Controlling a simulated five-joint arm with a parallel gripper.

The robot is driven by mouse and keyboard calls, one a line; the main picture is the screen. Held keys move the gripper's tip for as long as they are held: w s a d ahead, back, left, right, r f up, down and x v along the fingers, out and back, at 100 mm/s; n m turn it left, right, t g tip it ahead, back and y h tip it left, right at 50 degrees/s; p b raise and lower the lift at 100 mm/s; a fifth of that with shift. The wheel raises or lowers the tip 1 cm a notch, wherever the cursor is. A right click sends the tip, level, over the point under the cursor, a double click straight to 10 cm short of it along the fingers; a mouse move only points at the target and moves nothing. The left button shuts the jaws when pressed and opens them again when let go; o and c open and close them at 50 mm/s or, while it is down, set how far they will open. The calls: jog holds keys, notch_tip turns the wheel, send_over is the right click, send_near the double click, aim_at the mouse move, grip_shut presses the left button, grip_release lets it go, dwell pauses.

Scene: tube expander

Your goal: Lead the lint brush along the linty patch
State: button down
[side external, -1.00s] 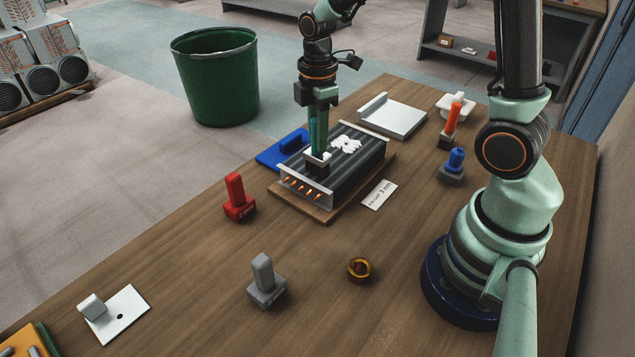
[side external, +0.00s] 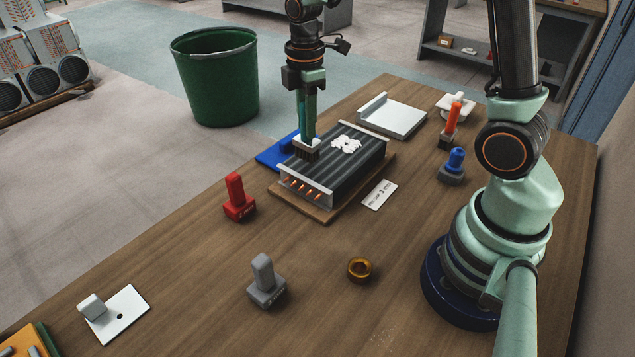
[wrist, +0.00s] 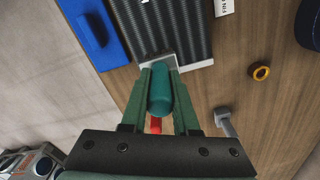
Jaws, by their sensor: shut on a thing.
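My gripper (side external: 306,118) is shut on the lint brush's teal handle, which shows between the fingers in the wrist view (wrist: 160,92). The brush head (side external: 306,150) has a white top and dark bristles below. It is upright at the near-left end of the dark finned block (side external: 345,172), by its far-left edge. I cannot tell whether the bristles touch the fins. The linty patch (side external: 346,144) is a white fluffy clump on top of the block, to the right of the brush and apart from it. In the wrist view the finned block (wrist: 160,25) lies beyond the fingertips.
A blue tray (side external: 270,157) lies just left of the block, and a grey-white tray (side external: 400,117) behind it. A red-handled tool (side external: 237,195), grey tool (side external: 264,280), brass ring (side external: 359,268), blue-topped tool (side external: 454,165) and label card (side external: 380,195) stand around. The front table is mostly clear.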

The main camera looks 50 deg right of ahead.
jog(key=shift+r, duration=2.55)
